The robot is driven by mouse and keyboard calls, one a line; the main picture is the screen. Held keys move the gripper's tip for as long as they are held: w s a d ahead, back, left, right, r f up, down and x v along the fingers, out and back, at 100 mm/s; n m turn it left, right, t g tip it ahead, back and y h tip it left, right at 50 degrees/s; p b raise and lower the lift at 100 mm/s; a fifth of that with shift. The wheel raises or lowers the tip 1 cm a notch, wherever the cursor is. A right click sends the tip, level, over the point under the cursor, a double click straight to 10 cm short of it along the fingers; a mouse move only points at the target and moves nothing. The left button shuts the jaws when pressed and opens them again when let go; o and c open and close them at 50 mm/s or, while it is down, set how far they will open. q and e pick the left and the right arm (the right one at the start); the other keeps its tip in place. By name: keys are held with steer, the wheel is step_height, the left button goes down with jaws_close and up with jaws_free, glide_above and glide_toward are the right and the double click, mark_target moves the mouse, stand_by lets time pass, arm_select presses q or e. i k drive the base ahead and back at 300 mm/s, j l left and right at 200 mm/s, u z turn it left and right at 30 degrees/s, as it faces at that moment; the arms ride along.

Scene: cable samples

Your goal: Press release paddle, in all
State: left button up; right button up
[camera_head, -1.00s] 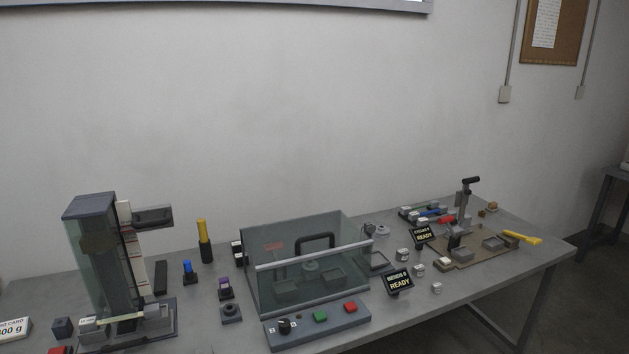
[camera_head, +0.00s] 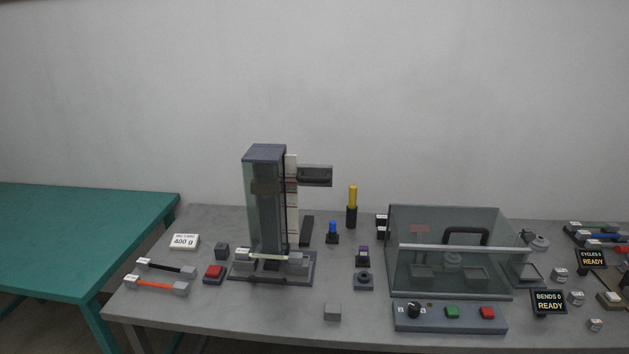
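A tall glass-sided tower (camera_head: 265,205) with a dark cap stands on the grey table, left of the picture's middle. A dark block sits high inside it, and a pale marked scale strip (camera_head: 291,196) runs up its right side. A dark flat piece (camera_head: 316,176) in a grey frame sticks out to the right near its top. At the tower's foot are grey clamp blocks (camera_head: 298,258) on a dark base. A small red-topped block (camera_head: 213,272) stands left of the base. I cannot tell which part is the release paddle. Neither gripper is in view.
A clear-walled box (camera_head: 450,275) with a control panel (camera_head: 480,317) stands to the right. Black and orange cable samples (camera_head: 154,284) and a 400 g card (camera_head: 184,241) lie left. A teal table (camera_head: 60,230) adjoins.

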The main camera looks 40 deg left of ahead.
mark_target(214, 270)
steer(key=u, duration=1.45)
